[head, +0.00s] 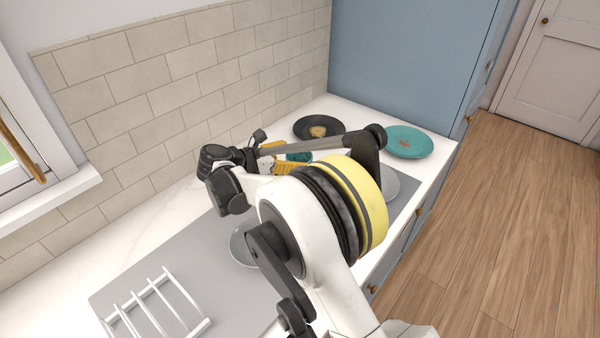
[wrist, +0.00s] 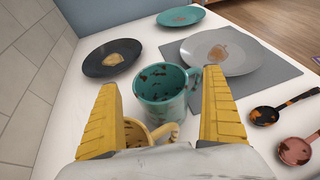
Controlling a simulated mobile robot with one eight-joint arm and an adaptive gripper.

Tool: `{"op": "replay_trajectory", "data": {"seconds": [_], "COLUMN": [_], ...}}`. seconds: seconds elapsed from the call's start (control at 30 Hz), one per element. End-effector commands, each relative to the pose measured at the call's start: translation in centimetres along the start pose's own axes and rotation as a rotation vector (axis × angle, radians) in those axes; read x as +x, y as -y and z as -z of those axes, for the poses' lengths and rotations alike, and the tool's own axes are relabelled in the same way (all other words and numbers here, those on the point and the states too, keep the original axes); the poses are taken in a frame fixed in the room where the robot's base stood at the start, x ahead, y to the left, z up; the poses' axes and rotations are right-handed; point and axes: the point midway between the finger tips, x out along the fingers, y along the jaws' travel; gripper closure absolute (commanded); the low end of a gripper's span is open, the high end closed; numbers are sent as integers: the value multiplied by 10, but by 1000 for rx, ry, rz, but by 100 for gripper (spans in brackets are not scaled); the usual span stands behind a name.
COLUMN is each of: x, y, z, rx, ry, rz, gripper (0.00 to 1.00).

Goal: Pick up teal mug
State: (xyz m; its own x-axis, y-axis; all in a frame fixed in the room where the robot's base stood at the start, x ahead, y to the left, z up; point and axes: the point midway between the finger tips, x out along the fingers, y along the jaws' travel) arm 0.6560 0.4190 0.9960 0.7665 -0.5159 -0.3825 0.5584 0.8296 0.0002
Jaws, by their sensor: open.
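The teal mug (wrist: 160,90) has dark brown blotches and stands upright on the white counter. In the wrist view it sits between and just beyond my fingertips; I cannot tell whether either finger touches it. A small part of it shows in the head view (head: 300,157), mostly hidden by my arm. My gripper (wrist: 161,84) is open, its two yellow fingers spread with nothing held. A yellow mug (wrist: 158,132) with brown marks is nearer my palm, low between the fingers and partly hidden.
A black plate (wrist: 97,64) stands behind left, a grey plate (wrist: 203,58) on a grey mat (wrist: 262,78) to the right, and a teal plate (wrist: 170,18) behind. Two spotted spoons (wrist: 257,116) (wrist: 288,154) lie at right. A white rack (head: 155,307) stands at the near end, a tiled wall at left.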

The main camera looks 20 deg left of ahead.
Motion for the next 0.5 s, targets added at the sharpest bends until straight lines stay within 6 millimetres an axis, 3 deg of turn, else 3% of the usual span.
{"op": "replay_trajectory", "data": {"seconds": [0.1, 0.3, 0.37, 0.5], "x": [16, 16, 16, 16], "y": [0, 0, 0, 0], "z": [1, 0, 0, 0], "rx": [0, -1, -1, 0], "ry": [0, 0, 0, 0], "rz": [1, 0, 0, 0], "gripper": [4, 4, 19, 62]}}
